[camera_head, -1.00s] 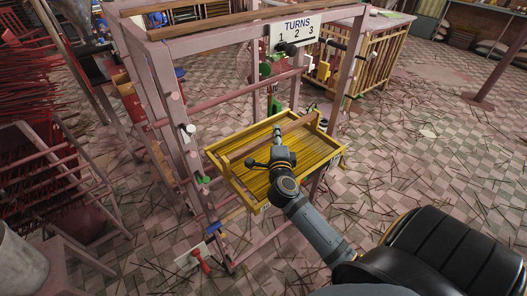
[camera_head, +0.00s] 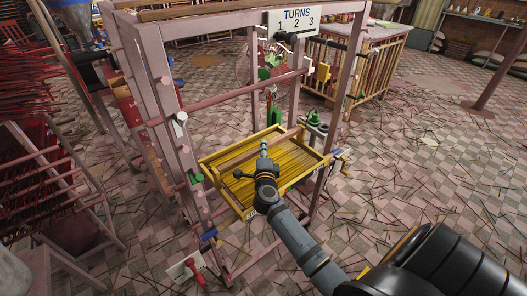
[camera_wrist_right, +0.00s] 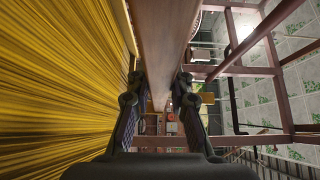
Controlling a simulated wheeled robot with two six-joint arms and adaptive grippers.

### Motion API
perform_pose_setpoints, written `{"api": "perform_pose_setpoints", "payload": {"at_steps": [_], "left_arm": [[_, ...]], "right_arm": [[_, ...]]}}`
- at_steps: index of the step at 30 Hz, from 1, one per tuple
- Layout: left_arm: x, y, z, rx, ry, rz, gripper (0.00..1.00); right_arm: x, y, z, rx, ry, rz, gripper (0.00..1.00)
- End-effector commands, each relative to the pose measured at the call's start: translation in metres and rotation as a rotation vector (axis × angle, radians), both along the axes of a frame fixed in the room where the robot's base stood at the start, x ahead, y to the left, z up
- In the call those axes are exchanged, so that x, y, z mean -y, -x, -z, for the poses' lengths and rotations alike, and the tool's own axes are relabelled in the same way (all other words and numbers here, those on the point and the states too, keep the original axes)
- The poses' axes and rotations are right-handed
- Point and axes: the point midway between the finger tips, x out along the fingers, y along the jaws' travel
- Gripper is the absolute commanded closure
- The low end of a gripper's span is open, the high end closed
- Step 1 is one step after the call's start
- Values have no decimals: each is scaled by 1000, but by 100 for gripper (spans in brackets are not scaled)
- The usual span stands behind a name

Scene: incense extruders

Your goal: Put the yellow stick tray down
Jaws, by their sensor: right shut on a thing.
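The yellow stick tray (camera_head: 222,192) is a shallow yellow wooden tray full of yellow sticks, with a brown bar (camera_head: 287,141) across its top. It is at the middle of the head view, at the pink frame. My right gripper (camera_head: 264,149) is shut on the bar from above. In the right wrist view, the two fingers of my right gripper (camera_wrist_right: 158,105) are on either side of the bar (camera_wrist_right: 160,35), with the yellow sticks (camera_wrist_right: 60,80) to the left. I cannot tell whether the tray touches a support below. My left gripper is not in view.
The pink frame (camera_head: 155,75) has posts on both sides of the tray and carries a TURNS sign (camera_head: 294,22). A green-topped device (camera_head: 315,117) stands behind the tray. A rack of red sticks (camera_head: 45,180) is at the left. Sticks litter the tiled floor (camera_head: 410,190).

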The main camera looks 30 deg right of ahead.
Motion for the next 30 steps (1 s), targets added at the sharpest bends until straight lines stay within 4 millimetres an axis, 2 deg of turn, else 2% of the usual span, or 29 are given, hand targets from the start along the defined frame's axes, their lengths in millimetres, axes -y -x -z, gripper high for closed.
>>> {"api": "perform_pose_setpoints", "payload": {"at_steps": [5, 6, 11, 20, 22, 26, 30], "left_arm": [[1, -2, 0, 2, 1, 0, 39], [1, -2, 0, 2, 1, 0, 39], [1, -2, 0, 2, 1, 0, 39], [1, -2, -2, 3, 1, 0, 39], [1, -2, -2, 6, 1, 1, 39], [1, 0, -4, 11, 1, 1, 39], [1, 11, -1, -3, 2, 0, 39]], "right_arm": [[0, 0, 0, 2, 1, 0, 100], [0, 0, 2, 0, 0, 0, 78], [0, 0, 2, 0, 0, 0, 58], [0, 0, -1, 0, 0, 0, 58], [-3, 5, 0, -2, -1, 0, 58], [-17, 28, 0, -3, -3, 1, 58], [-36, 59, 1, -4, -6, 2, 58]]}}
